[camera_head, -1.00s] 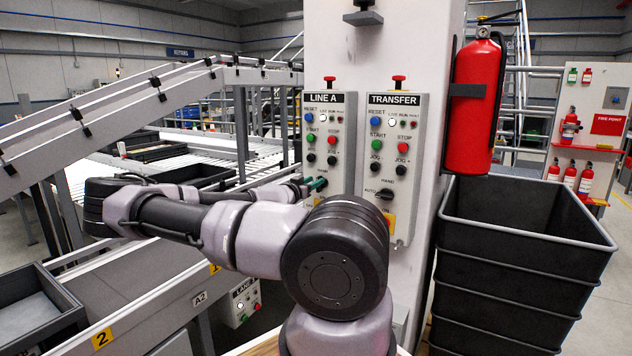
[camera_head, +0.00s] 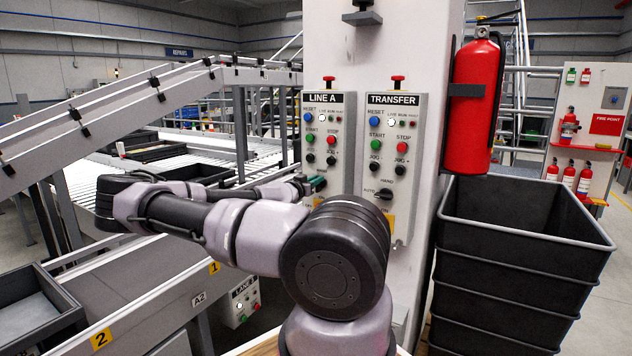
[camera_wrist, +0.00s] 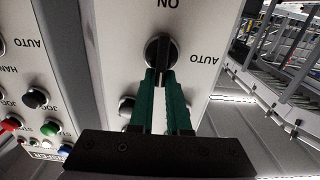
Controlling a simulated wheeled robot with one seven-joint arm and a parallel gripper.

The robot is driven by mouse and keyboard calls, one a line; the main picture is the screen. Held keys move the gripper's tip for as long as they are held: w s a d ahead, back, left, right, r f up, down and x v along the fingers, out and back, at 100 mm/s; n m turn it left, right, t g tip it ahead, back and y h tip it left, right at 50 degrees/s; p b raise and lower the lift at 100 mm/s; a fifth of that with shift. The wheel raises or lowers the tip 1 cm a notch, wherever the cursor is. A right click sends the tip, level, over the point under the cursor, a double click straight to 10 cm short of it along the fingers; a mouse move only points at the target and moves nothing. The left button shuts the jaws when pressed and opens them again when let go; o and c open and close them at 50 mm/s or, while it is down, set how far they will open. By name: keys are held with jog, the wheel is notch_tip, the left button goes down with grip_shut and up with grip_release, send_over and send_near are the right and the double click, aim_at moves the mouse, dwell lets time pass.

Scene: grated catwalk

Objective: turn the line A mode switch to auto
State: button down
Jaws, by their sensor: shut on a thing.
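The line A panel (camera_head: 328,125) is the left of two grey panels on the white column in the head view. Its black mode switch knob (camera_wrist: 158,50) shows in the wrist view, which sees the panel upside down. AUTO is printed to the right of the knob there. My gripper (camera_wrist: 163,76) has green fingers, shut on the knob from both sides. The knob's grip bar stands roughly upright in that view; its exact pointing is hard to tell. My fingers hide the label below it. In the head view my gripper (camera_head: 318,184) covers the switch.
The transfer panel (camera_head: 394,130) with its own black switch (camera_head: 384,194) is close on the right. A red fire extinguisher (camera_head: 473,105) hangs farther right, above stacked dark crates (camera_head: 520,265). Conveyors (camera_head: 130,275) lie left, beneath my arm.

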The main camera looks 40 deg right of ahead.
jog(key=shift+w+a+f+n, duration=0.15)
jog(key=shift+w+f+n, duration=0.2)
jog(key=shift+n, duration=2.6)
jog(key=shift+w+a+f+n, duration=0.15)
jog(key=shift+w+f+n, duration=0.2)
jog(key=shift+n, duration=2.55)
jog(key=shift+w+a+f+n, duration=0.15)
jog(key=shift+w+f+n, duration=0.2)
jog(key=shift+n, duration=2.6)
jog(key=shift+f, duration=0.1)
jog(key=c, duration=0.9)
grip_release()
jog(key=shift+s, duration=0.1)
